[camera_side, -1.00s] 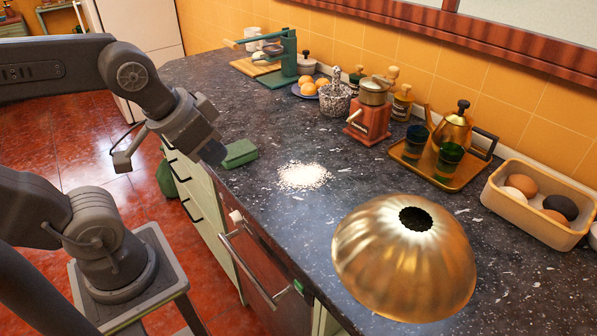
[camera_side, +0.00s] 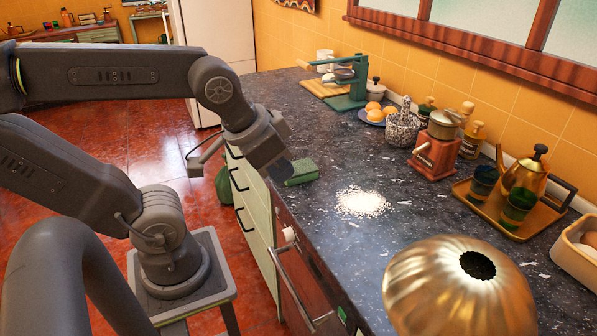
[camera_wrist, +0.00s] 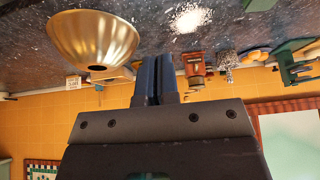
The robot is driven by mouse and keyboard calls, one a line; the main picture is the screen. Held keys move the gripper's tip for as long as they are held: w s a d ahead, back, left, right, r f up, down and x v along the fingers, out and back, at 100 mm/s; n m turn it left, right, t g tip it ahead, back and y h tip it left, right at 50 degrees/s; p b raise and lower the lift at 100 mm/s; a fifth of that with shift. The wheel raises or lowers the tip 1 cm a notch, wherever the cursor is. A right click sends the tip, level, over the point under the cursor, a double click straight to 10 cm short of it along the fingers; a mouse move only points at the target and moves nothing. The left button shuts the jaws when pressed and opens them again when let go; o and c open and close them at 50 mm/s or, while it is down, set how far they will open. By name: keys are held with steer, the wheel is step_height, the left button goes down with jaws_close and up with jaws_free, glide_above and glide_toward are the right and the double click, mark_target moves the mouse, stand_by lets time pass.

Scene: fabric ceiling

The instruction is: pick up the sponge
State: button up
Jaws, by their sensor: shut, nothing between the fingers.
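The green sponge (camera_side: 303,172) lies flat on the dark speckled counter (camera_side: 340,265), near its front edge. My gripper (camera_side: 281,172) is just left of the sponge in the side view, pointing down toward it. I cannot tell whether it touches the sponge. In the wrist view my gripper's two dark fingers (camera_wrist: 157,80) are together with nothing held between them.
White powder (camera_side: 362,202) lies right of the sponge. A brass dome (camera_side: 455,300) stands at the front right. A red grinder (camera_side: 434,155), a tray (camera_side: 480,205) with a kettle, and a green press (camera_side: 350,85) line the back. The counter around the powder is clear.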

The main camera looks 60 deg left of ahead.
steer(key=o, duration=1.8)
steer(key=shift+w+a, duration=0.1)
steer(key=g, duration=0.6)
glide_above(298, 167)
step_height(298, 167, down, 6)
step_height(298, 167, down, 8)
steer(key=shift+r, duration=0.2)
steer(key=shift+w+f, duration=0.1)
steer(key=shift+f, duration=2.8)
